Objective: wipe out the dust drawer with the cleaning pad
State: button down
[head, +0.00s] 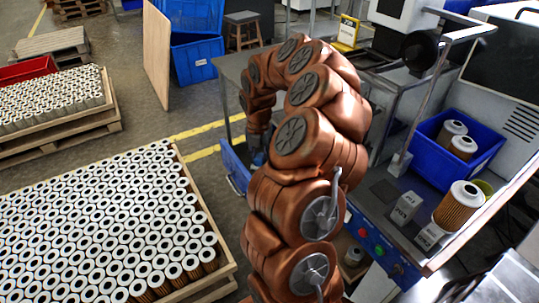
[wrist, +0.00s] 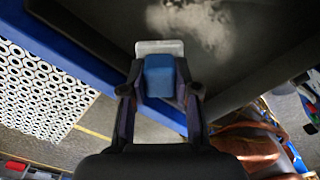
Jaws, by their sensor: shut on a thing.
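The cleaning pad (wrist: 160,48) has a pale flat base and a blue block grip (wrist: 160,76). My gripper (wrist: 161,88) is shut on the blue grip, one finger on each side. In the head view my gripper (head: 257,160) is small and mostly hidden behind my own arm, low by the table. The dust drawer (wrist: 265,68) shows a dark floor in the wrist view, with a pale dust patch (wrist: 195,22) just beyond the pad. I cannot tell whether the pad touches the floor. The drawer's blue front (head: 235,167) shows left of my arm.
A pallet of white-topped filter cartridges (head: 110,220) stands at the left. A blue bin (head: 457,137) with cartridges and a single cartridge (head: 459,206) stand on the right bench. A wooden board (head: 157,52) stands upright behind. Open floor lies between pallet and table.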

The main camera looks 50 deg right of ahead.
jog(key=shift+r+p, duration=0.9)
jog(key=shift+r, duration=1.1)
jog(key=shift+s, duration=0.1)
